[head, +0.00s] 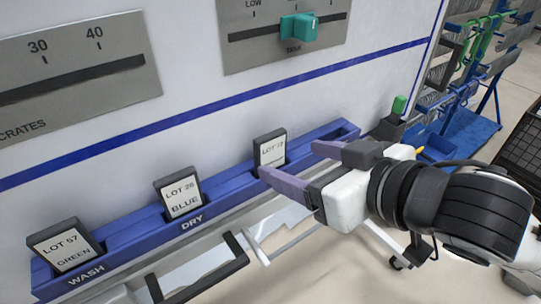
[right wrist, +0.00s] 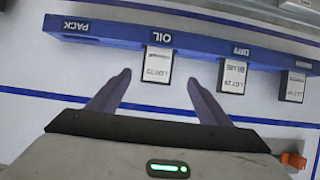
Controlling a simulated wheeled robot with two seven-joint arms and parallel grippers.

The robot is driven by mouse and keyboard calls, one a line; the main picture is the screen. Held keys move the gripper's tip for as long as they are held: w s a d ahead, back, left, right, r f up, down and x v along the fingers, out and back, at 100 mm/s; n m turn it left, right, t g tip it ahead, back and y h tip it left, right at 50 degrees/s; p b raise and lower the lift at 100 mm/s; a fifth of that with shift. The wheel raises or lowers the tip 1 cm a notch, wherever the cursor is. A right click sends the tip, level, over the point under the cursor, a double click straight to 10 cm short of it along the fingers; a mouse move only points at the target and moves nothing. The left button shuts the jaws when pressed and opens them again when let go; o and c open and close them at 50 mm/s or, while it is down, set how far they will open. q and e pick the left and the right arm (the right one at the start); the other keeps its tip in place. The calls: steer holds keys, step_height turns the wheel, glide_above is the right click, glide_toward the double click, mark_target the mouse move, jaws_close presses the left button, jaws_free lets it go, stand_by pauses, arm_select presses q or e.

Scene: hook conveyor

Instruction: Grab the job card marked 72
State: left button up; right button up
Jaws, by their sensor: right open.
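The job card that seems to read LOT 72 (head: 270,147) stands in the blue rack (head: 228,181) on the white panel, in the slot labelled OIL. Its lower part is hidden by my right gripper (head: 290,160) in the head view. In the right wrist view the card (right wrist: 157,64) appears upside down between the two fingertips of my right gripper (right wrist: 159,77), which are spread apart. The fingers look short of the card, not closed on it. My left gripper is not in view.
A LOT 28 BLUE card (head: 182,197) stands in the DRY slot and a LOT 57 GREEN card (head: 65,246) in the WASH slot. The PACK slot (right wrist: 80,27) looks empty. A teal slider (head: 299,27) sits above. A green-topped post (head: 398,105) stands right of the rack.

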mark_target(273, 154)
steer(key=x, duration=0.4)
steer(key=shift+w+a+f, duration=0.15)
steer(key=shift+w, duration=0.1)
steer(key=shift+d+b+x, duration=0.1)
steer(key=shift+b+x, duration=0.15)
steer(key=shift+x, duration=1.1)
steer(key=shift+d+b+x, duration=0.15)
steer(key=shift+b+x, duration=0.05)
steer(key=shift+x, duration=1.1)
steer(key=shift+f, duration=0.2)
steer(key=c, duration=1.1)
